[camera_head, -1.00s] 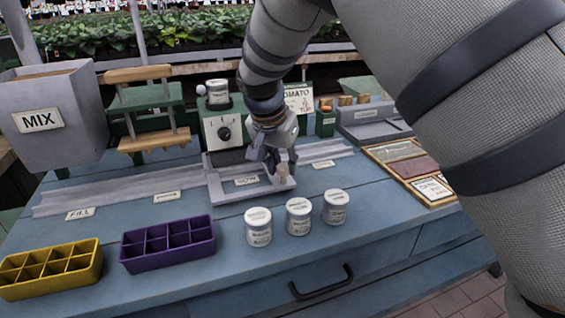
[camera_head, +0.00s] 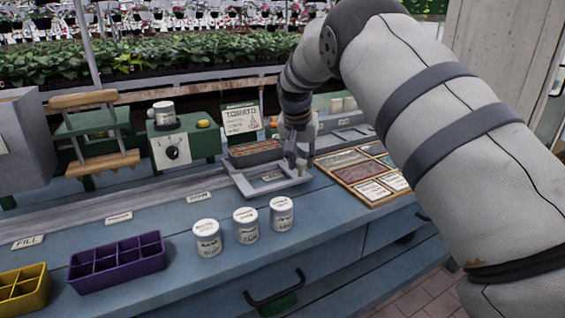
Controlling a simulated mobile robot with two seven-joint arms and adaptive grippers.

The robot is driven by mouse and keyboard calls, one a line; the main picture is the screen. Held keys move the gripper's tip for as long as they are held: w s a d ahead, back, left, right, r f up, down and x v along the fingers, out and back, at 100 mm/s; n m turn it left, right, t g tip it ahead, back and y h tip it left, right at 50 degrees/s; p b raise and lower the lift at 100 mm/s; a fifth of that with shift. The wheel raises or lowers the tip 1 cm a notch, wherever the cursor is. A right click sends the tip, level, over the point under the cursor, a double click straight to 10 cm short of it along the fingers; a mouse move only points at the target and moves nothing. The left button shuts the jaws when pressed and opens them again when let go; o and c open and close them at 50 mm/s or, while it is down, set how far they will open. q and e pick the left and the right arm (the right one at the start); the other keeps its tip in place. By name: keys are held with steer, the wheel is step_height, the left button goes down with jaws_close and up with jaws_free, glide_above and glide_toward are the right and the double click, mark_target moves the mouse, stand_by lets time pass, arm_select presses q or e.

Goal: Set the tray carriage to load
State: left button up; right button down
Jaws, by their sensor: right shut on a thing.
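The tray carriage (camera_head: 243,187) is a light grey open frame at the right part of the grey rail (camera_head: 75,218) on the blue bench. A small label (camera_head: 271,177), too small to read, shows within the frame. My right gripper (camera_head: 300,165) is shut on the pale knob (camera_head: 302,169) at the carriage's right end, with the fingers partly hiding it. Along the rail's front edge lie a FILL label (camera_head: 28,241) at the far left and two more labels (camera_head: 118,217), (camera_head: 199,196) left of the carriage. My left gripper is not in view.
Three white tins (camera_head: 207,238) stand in front of the rail. A purple divided tray (camera_head: 117,266) and a yellow one (camera_head: 24,290) lie at the left front. A framed card board (camera_head: 365,172) lies right.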

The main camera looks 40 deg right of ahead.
steer(key=shift+s+d+f, duration=0.1)
steer(key=shift+s+d, duration=0.1)
steer(key=shift+d, duration=0.4)
steer(key=shift+s+d, duration=0.15)
steer(key=shift+d, duration=0.4)
steer(key=c, duration=1.5)
jaws_free()
steer(key=shift+d, duration=0.1)
steer(key=shift+o, duration=1)
steer(key=shift+d, duration=0.1)
steer(key=shift+a+r, duration=0.2)
steer(key=shift+r, duration=0.25)
steer(key=v, duration=1.1)
steer(key=shift+s, duration=0.1)
